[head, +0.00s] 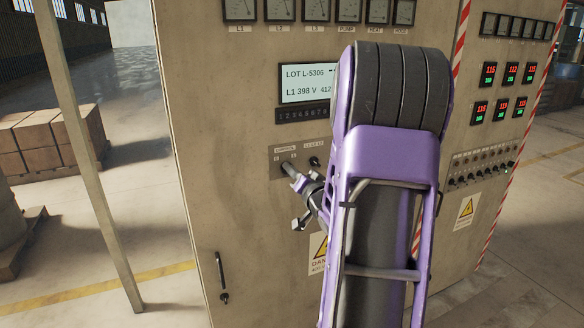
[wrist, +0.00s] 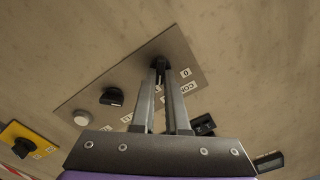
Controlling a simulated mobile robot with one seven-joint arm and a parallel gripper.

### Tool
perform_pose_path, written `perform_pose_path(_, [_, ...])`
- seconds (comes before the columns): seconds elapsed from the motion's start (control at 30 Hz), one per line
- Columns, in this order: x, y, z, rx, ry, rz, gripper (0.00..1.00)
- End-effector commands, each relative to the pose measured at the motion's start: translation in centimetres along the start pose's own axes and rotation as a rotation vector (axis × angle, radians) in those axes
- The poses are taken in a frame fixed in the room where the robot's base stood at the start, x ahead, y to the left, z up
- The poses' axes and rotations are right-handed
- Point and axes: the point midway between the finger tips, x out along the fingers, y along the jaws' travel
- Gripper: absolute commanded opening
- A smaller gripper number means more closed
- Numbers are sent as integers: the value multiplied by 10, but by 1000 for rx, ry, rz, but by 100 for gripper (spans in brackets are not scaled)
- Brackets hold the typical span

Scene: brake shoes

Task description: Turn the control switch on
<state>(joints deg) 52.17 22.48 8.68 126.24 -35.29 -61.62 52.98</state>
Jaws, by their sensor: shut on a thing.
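The control switch is a small dark knob on a brown plate under a "CONTROL" label, on the front of a beige cabinet. In the wrist view the black knob (wrist: 161,61) sits between the tips of my gripper (wrist: 161,76), whose two grey fingers close in on it. A "0" mark shows beside it; the knob's exact angle is hard to tell. In the head view my gripper (head: 291,170) reaches the plate from the lower right, and its fingertips cover most of the switch.
A second black selector (wrist: 112,97) and a pale round button (wrist: 82,118) are close by in the wrist view. A yellow plate with a black knob (wrist: 22,147) lies further left. Above the switch is a lit display (head: 308,84). A door handle (head: 221,275) is lower left.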

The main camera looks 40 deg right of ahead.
Motion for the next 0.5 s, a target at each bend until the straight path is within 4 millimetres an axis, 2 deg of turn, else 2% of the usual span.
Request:
perform_pose_path(0.2, [1, 0, -1, 90, 2, -1, 0])
perform_pose_path(0.5, [1, 0, -1, 134, 2, -2, 0])
